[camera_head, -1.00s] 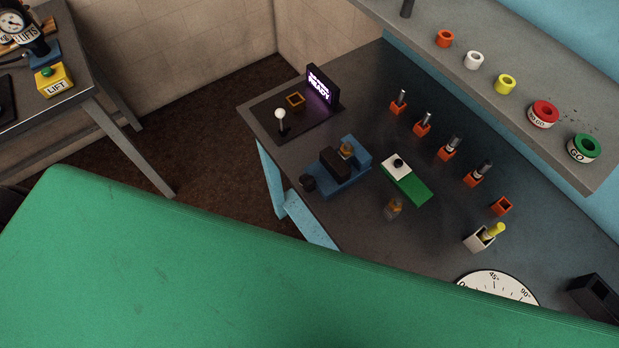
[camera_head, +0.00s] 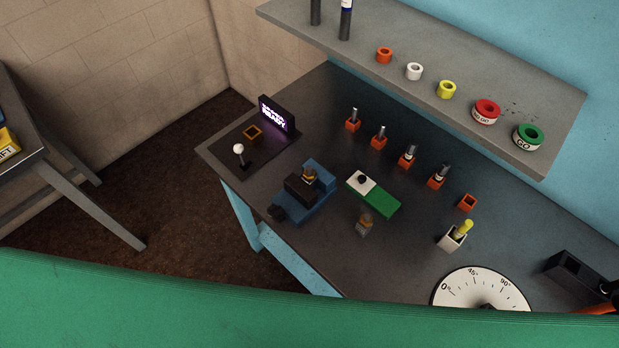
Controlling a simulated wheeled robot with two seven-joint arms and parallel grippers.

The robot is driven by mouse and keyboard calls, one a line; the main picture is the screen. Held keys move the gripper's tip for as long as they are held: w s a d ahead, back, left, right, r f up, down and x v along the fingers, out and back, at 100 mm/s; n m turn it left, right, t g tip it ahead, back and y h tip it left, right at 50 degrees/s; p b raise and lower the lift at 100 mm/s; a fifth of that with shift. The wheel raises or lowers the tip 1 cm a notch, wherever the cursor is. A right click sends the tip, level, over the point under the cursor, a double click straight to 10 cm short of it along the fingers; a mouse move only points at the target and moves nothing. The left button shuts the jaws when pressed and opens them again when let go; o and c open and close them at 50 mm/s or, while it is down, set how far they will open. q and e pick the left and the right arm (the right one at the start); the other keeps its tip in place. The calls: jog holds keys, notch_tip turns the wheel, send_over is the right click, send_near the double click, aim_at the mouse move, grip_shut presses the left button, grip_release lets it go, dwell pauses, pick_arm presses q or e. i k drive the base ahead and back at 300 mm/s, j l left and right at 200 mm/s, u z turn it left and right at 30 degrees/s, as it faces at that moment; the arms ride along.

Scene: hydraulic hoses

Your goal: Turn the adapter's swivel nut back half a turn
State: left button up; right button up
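A small brass-coloured fitting (camera_head: 310,174) sits in a blue vise with dark jaws (camera_head: 300,203) on the grey workbench (camera_head: 340,110). Another small brass and grey fitting (camera_head: 364,226) stands on the bench in front of the green block. I cannot tell which is the adapter, and no swivel nut can be made out at this size. A white angle dial (camera_head: 460,290) with degree marks lies at the bench's near right; its lower part is hidden. Neither of my grippers is in view.
Several orange holders with fittings (camera_head: 408,157) line the bench, beside an empty one (camera_head: 467,202). A lit READY sign (camera_head: 276,115), a green block with white end (camera_head: 375,195), a yellow-capped marker cup (camera_head: 453,237) and a black box (camera_head: 575,270) stand around. Coloured rings line the shelf (camera_head: 330,30).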

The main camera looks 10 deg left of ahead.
aim_at(308, 178)
jog(key=z, duration=0.75)
jog(key=k+j+z, duration=0.35)
jog(key=z, duration=0.15)
jog(key=k+j+z, duration=0.3)
jog(key=z, duration=0.15)
jog(key=k+j, duration=0.1)
jog(key=k, duration=0.2)
